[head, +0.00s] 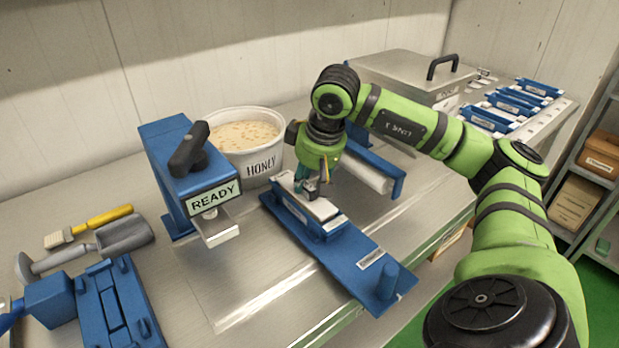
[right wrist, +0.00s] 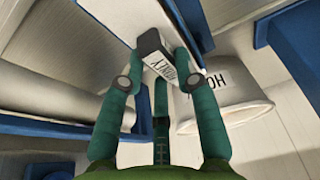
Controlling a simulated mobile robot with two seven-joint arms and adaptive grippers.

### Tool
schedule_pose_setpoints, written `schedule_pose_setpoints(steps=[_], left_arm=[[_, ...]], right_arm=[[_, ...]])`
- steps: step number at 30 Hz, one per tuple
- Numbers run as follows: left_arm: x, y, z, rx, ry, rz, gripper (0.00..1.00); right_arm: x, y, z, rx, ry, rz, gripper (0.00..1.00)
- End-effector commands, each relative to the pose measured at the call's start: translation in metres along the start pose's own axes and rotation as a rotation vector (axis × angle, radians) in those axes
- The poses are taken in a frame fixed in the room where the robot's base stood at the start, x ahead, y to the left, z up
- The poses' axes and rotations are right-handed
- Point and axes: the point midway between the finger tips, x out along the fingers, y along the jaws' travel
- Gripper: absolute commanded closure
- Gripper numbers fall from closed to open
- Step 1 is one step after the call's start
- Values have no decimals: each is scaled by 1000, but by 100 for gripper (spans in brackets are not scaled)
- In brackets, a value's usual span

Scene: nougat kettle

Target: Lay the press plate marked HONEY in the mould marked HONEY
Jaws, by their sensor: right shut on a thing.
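My right gripper (head: 309,190) is shut on a press plate (head: 320,209), a pale metal slab with an upright grip block. In the right wrist view the block's label (right wrist: 158,68) reads HONEY, partly covered. The fingers (right wrist: 158,78) clasp the block from both sides. In the head view the plate is over the blue mould (head: 333,236) on a long blue base. I cannot tell whether the plate is seated or just above it. The base's label (head: 372,259) is too small to read. My left gripper is not in view.
A white tub marked HONEY (head: 247,140) stands behind, beside a blue press with a READY sign (head: 214,196). A white roll (head: 366,171) lies right of the gripper. A scoop (head: 124,236), brush (head: 105,216) and blue fixture (head: 112,305) are left.

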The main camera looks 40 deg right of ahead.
Motion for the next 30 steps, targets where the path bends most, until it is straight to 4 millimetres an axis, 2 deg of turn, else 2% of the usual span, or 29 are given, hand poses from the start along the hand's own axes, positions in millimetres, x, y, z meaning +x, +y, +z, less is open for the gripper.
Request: schedule_pose_setpoints(steps=[30], left_arm=[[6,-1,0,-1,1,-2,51]], right_arm=[[7,0,2,0,1,0,100]])
